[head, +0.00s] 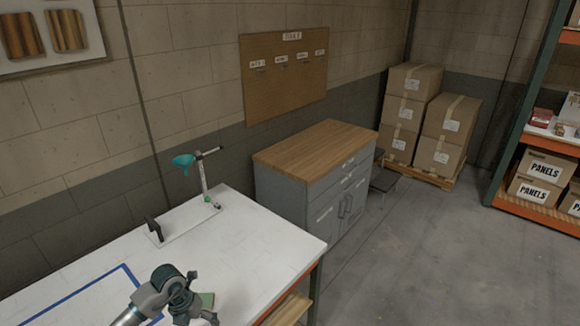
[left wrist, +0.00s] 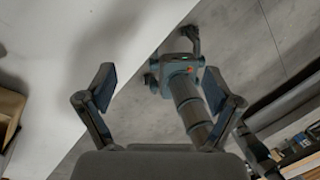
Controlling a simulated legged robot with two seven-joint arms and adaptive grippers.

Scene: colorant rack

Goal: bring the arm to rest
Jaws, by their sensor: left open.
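My left gripper (head: 202,297) is over the right part of the white table, its arm coming in from the lower left. In the left wrist view its two fingers (left wrist: 158,76) stand wide apart with nothing held between them.
Cartons (head: 440,145) and a shelf are farther right.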

